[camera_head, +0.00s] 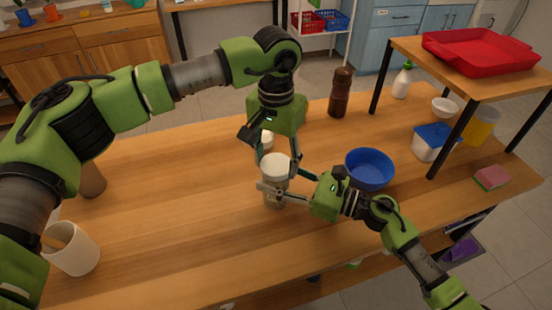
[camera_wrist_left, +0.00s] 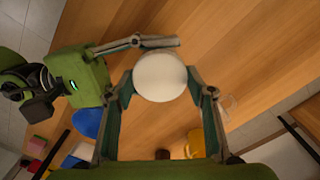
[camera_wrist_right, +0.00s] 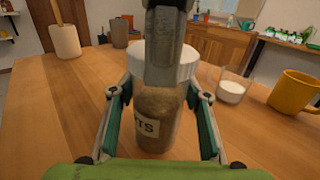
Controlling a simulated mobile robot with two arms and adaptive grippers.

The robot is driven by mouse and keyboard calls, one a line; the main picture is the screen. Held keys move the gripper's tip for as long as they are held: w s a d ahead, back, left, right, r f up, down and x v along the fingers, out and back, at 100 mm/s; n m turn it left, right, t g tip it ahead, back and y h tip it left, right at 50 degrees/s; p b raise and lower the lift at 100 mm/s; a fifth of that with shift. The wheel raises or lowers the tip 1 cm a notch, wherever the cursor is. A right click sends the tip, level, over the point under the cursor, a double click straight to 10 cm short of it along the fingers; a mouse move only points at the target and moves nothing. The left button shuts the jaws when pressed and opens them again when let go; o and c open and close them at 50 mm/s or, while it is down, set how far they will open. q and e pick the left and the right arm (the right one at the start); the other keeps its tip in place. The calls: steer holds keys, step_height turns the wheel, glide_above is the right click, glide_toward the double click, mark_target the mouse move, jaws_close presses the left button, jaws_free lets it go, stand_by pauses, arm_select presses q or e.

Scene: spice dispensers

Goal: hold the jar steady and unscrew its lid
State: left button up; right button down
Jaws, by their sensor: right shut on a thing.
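The jar (camera_head: 275,198) stands upright near the middle of the table with its white lid (camera_head: 274,166) on top. Its brown contents and a label ending in "TS" show in the right wrist view (camera_wrist_right: 156,120). My right gripper (camera_head: 277,192) is shut around the jar's body from the right. My left gripper (camera_head: 277,163) comes down from above, its fingers on either side of the lid. In the left wrist view the lid (camera_wrist_left: 159,77) lies between the fingertips, which look slightly apart from it. One left finger hides part of the lid in the right wrist view.
A blue bowl (camera_head: 369,168) stands close to the right gripper. A pepper mill (camera_head: 340,92) is behind. A glass (camera_wrist_right: 232,88) and a yellow mug (camera_wrist_right: 296,92) stand near the jar. A white cup (camera_head: 70,248) is far left.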

arm_select(q)
steer(key=n, duration=0.3)
steer(key=shift+n, duration=0.3)
steer(key=n, duration=0.3)
steer(key=shift+n, duration=0.4)
steer(key=n, duration=0.3)
steer(key=shift+n, duration=0.3)
steer(key=n, duration=0.3)
steer(key=shift+n, duration=0.4)
steer(key=n, duration=0.3)
steer(key=shift+n, duration=0.4)
steer(key=n, duration=0.3)
steer(key=shift+n, duration=0.3)
steer(key=n, duration=0.3)
steer(key=shift+r+n, duration=0.1)
steer(key=shift+n, duration=0.3)
steer(key=n, duration=0.3)
steer(key=shift+n, duration=0.4)
steer(key=n, duration=0.5)
steer(key=shift+n, duration=0.3)
steer(key=n, duration=0.5)
steer(key=shift+n, duration=0.4)
steer(key=n, duration=0.5)
steer(key=shift+n, duration=0.3)
steer(key=n, duration=0.3)
steer(key=shift+n, duration=0.3)
steer(key=n, duration=0.3)
steer(key=shift+n, duration=0.3)
